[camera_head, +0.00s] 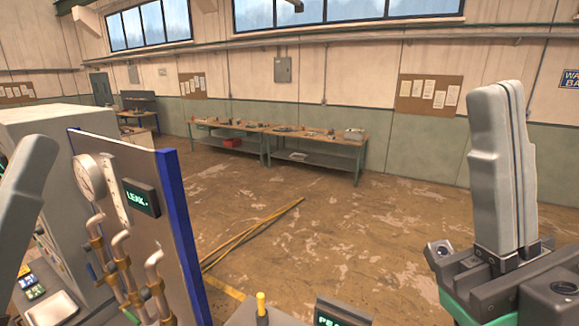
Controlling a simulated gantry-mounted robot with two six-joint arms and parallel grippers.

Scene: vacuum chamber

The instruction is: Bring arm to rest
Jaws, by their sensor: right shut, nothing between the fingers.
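My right gripper (507,95) stands upright at the right side of the head view, its long grey fingers pressed together with nothing between them. It is in free air, clear of the panel and the bench. A grey finger-like part of my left gripper (35,150) shows at the left edge, in front of the white cabinet. The rest of the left gripper is cut off, so I cannot tell whether it is open.
A panel with a gauge (89,177), a "LEAK" display (141,197) and copper-coloured pipes (123,270) stands at left, beside a white cabinet (60,118). A yellow-topped lever (261,304) and a small display (342,314) are at bottom centre. Workbenches (315,145) stand far back; the floor between is mostly clear.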

